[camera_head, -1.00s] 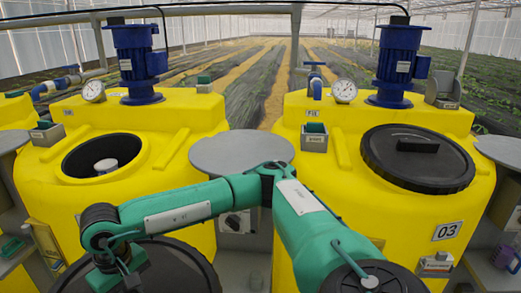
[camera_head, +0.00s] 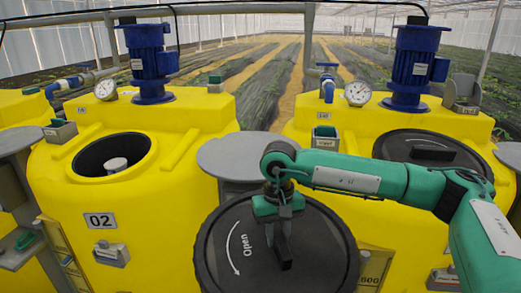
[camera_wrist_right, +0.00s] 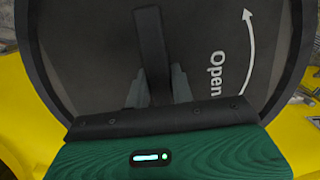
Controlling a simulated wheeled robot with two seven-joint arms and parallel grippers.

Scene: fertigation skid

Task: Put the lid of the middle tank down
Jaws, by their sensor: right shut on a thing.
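The black round lid (camera_head: 325,250), marked "Open" with an arrow, is held in front of the tanks, tilted with its top face towards me. My right gripper (camera_head: 281,232) is shut on the lid's bar handle; in the right wrist view the fingers (camera_wrist_right: 155,88) grip the dark handle bar (camera_wrist_right: 151,45). The middle tank (camera_head: 145,215), yellow and labelled 02, has an uncovered round mouth (camera_head: 90,157) to the left of the lid. A pale cylindrical thing shows inside the mouth. My left gripper is out of view.
A grey round stand (camera_head: 225,155) sits between the two tanks, behind the lid. The yellow tank at right (camera_head: 350,215) has its black lid (camera_head: 400,145) on, partly behind my right arm. Blue motors (camera_head: 150,65) and gauges (camera_head: 358,93) stand on the tank tops.

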